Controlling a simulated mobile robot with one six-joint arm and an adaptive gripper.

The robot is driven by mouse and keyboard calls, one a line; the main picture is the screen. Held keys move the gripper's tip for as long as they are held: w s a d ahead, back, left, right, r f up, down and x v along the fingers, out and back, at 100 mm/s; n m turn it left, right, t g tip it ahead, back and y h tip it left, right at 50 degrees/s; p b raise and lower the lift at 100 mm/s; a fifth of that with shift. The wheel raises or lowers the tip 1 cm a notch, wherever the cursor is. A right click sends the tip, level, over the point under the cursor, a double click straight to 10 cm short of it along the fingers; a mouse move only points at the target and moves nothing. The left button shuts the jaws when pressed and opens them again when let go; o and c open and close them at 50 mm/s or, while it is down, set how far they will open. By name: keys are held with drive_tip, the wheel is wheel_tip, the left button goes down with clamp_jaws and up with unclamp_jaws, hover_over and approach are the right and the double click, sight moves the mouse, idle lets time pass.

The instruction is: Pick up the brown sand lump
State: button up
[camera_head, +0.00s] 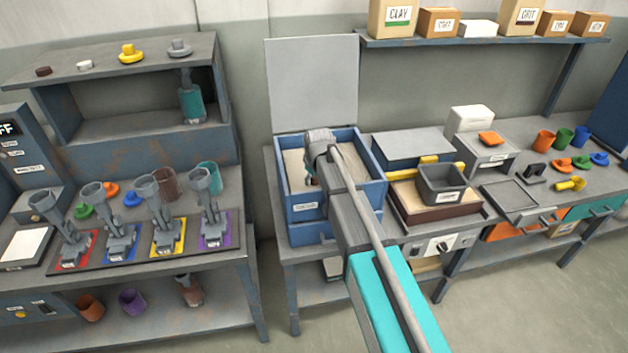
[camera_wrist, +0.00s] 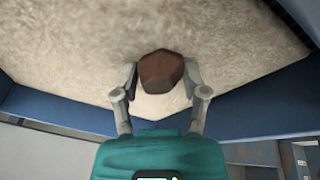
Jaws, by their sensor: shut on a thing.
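The brown sand lump (camera_wrist: 161,71) is a small faceted brown piece, seen in the wrist view between the two fingers of my gripper (camera_wrist: 161,78). My gripper is shut on it, with a fingertip against each side. Pale sand (camera_wrist: 75,45) lies behind the lump; I cannot tell whether the lump still touches it. In the head view my arm reaches into the open blue sand bin (camera_head: 372,193), and my wrist and arm hide the lump and fingers.
The bin's raised lid (camera_head: 312,85) stands upright behind it, and its blue wall (camera_wrist: 60,108) is close to my gripper. To the right is a dark grey box (camera_head: 441,184) on a brown-edged tray. A left bench holds several grey clamp-like devices (camera_head: 160,215).

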drive_tip(key=shift+r, duration=0.15)
wheel_tip(320, 180, up, 3)
drive_tip(key=p, duration=0.3)
drive_tip(key=s+d+r+p, duration=0.7)
drive_tip(key=s+r+p, duration=0.2)
drive_tip(key=s, duration=0.3)
drive_tip(key=shift+r+p, duration=0.35)
drive_tip(key=shift+p, duration=0.15)
